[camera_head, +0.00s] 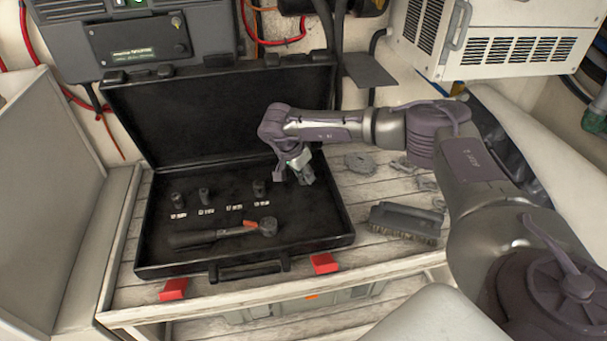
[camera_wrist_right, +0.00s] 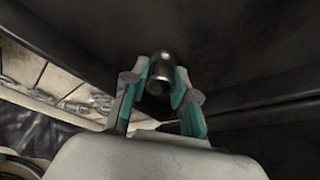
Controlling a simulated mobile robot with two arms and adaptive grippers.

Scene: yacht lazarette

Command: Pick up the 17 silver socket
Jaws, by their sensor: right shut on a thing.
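The black socket case (camera_head: 320,239) lies open on the slatted bench, lid leaning back. My right gripper (camera_head: 300,176) is over the right part of the case. Three dark sockets stand in the case: a left one (camera_head: 178,200), a middle one (camera_head: 204,195) and a right one (camera_head: 259,188). The third label (camera_head: 234,208) has no socket behind it. My left gripper is out of view.
A brush (camera_head: 405,222) lies on the bench to the right. The raised lid (camera_head: 215,115) stands behind the gripper.

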